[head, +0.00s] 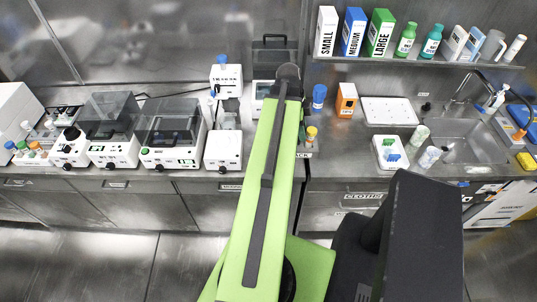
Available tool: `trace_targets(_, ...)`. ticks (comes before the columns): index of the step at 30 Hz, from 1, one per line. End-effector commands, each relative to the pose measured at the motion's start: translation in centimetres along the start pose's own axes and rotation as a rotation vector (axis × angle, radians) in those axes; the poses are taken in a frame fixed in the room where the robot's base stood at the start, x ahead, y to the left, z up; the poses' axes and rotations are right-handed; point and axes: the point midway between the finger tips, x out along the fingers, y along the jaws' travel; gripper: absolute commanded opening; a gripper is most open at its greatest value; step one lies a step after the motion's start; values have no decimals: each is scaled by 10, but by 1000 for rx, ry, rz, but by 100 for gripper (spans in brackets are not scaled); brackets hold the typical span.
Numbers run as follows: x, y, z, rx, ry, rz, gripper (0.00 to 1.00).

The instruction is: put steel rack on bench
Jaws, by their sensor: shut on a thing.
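The steel bench (340,160) runs along the back wall, from the white machines at left to the sink at right. My green arm reaches up over the bench, and its dark joint shows near the back wall. My gripper is hidden behind the arm, so its jaws and anything in them do not show. I cannot make out the steel rack. A yellow-capped bottle (311,134) shows just right of my arm.
White lab machines (172,137) crowd the left. A shelf (420,60) with boxes and bottles hangs above.

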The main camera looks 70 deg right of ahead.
Motion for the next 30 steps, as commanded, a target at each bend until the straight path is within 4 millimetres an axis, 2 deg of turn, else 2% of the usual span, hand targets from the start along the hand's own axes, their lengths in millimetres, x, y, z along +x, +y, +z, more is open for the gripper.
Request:
trace_targets(9,2,-1,-5,9,0,3,0)
trace_targets(13,7,-4,5,8,0,2,0)
trace_targets(19,19,-15,35,9,0,2,0)
trace_targets(27,37,-34,92,8,0,2,0)
trace_targets(30,41,-39,107,10,0,2,0)
